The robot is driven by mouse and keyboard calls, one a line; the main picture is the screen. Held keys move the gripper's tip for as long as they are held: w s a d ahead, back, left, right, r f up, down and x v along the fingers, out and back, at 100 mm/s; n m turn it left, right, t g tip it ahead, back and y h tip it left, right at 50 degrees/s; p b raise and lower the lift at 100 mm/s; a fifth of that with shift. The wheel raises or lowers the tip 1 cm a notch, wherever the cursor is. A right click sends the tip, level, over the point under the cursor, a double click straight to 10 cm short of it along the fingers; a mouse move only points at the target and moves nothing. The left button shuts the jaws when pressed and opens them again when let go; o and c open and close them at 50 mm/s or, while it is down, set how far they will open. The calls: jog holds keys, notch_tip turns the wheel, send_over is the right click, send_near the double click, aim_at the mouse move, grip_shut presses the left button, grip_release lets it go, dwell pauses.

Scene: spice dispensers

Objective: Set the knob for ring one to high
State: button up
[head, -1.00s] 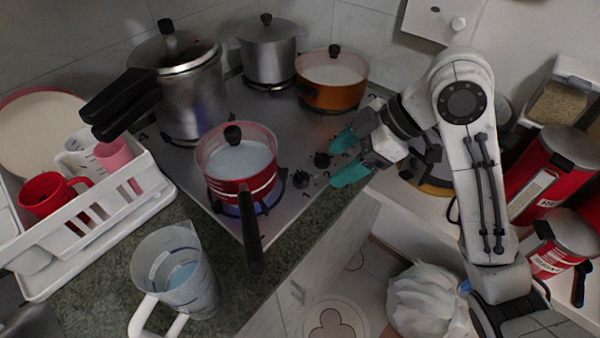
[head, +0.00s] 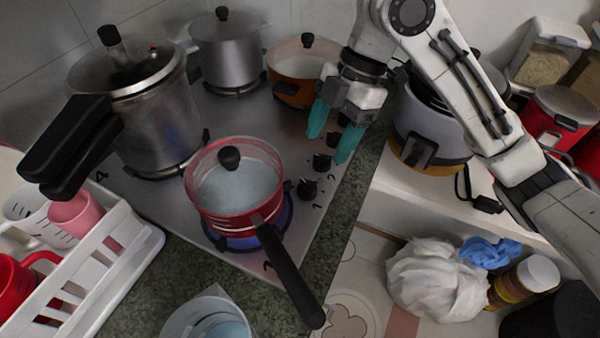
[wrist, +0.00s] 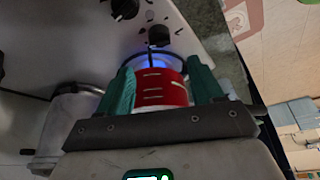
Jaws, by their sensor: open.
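The knob for ring one (head: 307,188) is black and round, beside a printed 1 at the front edge of the steel hob. A second knob (head: 321,162), marked 2, sits just behind it. My gripper (head: 332,132) has teal fingers, open and empty, pointing down over the row of knobs, behind and above the ring-one knob and apart from it. In the wrist view the gripper (wrist: 162,85) has the red pan in line between its fingers, farther off. A knob (wrist: 158,35) near the flame there looks like ring one's. Its pointer setting is too small to read.
The red pan (head: 235,198) stands on a lit blue burner, its black handle (head: 290,278) reaching over the counter edge. A pressure cooker (head: 140,110), steel pot (head: 230,50) and orange pot (head: 298,70) fill the other rings. A rice cooker (head: 432,130) stands right of the knobs.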

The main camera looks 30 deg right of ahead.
aim_at(308, 184)
jog(key=x, duration=1)
jog(key=shift+a+r, duration=0.1)
